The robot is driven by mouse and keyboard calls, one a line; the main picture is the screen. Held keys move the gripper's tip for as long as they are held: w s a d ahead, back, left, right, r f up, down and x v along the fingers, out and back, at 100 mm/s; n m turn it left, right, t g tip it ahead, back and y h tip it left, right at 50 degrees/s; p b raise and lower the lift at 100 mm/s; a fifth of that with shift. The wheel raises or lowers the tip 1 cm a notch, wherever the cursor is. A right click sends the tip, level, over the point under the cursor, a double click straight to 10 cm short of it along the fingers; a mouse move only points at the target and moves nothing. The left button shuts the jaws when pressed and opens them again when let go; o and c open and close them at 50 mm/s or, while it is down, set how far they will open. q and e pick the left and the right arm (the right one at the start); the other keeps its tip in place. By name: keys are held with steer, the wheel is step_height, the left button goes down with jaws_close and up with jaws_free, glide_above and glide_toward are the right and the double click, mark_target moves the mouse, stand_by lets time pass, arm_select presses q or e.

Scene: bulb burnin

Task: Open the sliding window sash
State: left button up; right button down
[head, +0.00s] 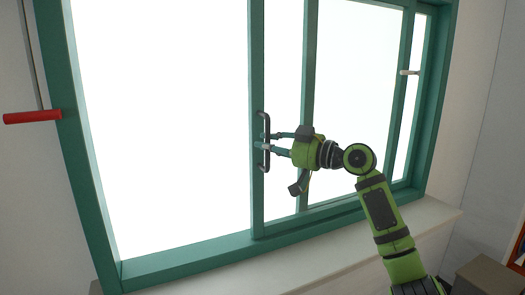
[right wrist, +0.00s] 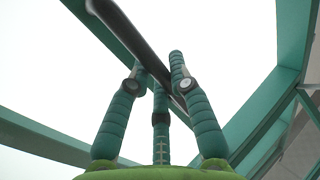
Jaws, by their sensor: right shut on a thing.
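The sliding sash (head: 257,75) has teal stiles and stands in a teal window frame (head: 88,165). A dark upright bar handle (head: 262,122) is on its left stile; the handle also crosses the right wrist view (right wrist: 125,30) diagonally. My right gripper (head: 264,142) reaches the handle from the right and is shut on it. Its fingers (right wrist: 160,78) close around the bar in the right wrist view. Another teal upright (head: 308,70) stands right of the handle stile, with a bright gap between. Whether the bright left area is glass or open air I cannot tell. My left gripper is not in view.
A red handle (head: 32,117) sticks out at the left side of the frame. A small pale lever (head: 409,72) is near the right side. A pale sill (head: 425,218) runs below the window. A brownish box (head: 488,277) stands at the lower right.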

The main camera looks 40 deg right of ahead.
steer(key=shift+s+d+r, duration=0.1)
steer(key=shift+d+r, duration=0.05)
steer(key=shift+d, duration=0.2)
steer(key=c, duration=1.1)
jaws_free()
steer(key=v, duration=1.2)
